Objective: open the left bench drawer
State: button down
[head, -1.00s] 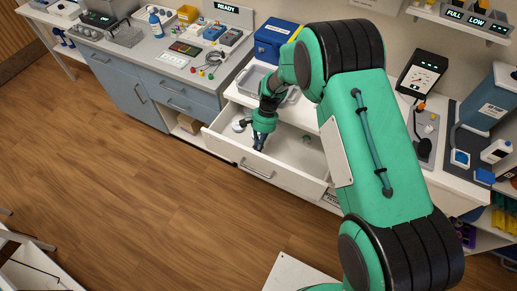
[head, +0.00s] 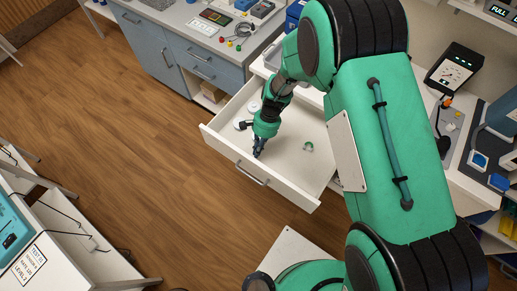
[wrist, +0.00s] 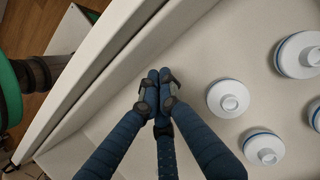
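The left bench drawer is white and stands pulled well out, its front panel (head: 225,155) facing the floor, with a grey bar handle (head: 252,173) on its outside. My gripper (head: 257,153) points down inside the drawer, just behind the front panel. In the wrist view its dark blue fingers (wrist: 160,80) are together with nothing seen between them, beside the panel's inner face (wrist: 95,75). Whether they touch the panel or drawer floor I cannot tell.
Several white round knobbed lids (wrist: 229,97) lie in the drawer, right of my fingers in the wrist view. A green curved piece (head: 308,147) lies farther right in the head view. A blue-grey cabinet (head: 165,50) adjoins left. Wooden floor (head: 130,130) before the drawer is clear; a white cart (head: 70,240) stands lower left.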

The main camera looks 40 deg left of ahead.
jog(key=shift+r, duration=0.15)
jog(key=p+v, duration=0.5)
jog(key=v, duration=0.4)
jog(key=shift+w+r, duration=0.15)
jog(key=shift+r, duration=0.2)
dwell(0.4)
